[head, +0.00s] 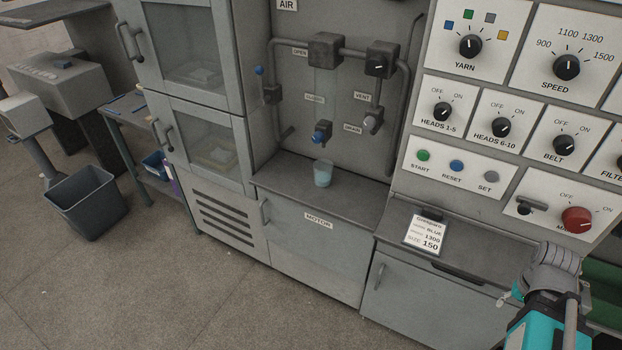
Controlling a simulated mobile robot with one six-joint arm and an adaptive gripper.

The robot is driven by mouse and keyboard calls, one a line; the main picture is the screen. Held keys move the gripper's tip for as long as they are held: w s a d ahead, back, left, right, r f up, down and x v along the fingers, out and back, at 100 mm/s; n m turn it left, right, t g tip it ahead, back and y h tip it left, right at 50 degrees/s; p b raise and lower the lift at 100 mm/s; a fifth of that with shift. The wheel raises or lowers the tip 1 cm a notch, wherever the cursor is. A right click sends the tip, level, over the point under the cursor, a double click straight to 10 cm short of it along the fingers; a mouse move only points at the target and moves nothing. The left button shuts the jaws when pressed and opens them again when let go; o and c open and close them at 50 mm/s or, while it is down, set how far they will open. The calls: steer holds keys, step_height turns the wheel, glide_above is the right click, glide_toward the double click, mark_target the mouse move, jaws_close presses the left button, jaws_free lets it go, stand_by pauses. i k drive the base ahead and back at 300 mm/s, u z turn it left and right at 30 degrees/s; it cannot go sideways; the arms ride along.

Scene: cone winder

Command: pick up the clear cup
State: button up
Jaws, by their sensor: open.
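The clear cup (323,173) stands upright on the grey ledge below the pipes. It looks pale blue, small and see-through; I cannot tell whether there is liquid in it. It is under the valve with the blue knob. My gripper (510,296) is at the lower right, far from the cup, in front of the right-hand cabinet. It is open, with nothing seen in it; its fingers are small and partly hidden by the wrist.
The ledge (291,182) around the cup is clear. Pipes and valves (325,50) stand above it. A card (426,231) leans on the right-hand ledge. The knob panel (476,110) rises at the right. A grey bin (88,205) stands at the left; the front floor is free.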

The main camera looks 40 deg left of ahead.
mark_target(323, 168)
steer(key=k, duration=1.3)
steer(key=u, duration=1.4)
steer(key=i, duration=1.6)
steer(key=z, duration=0.05)
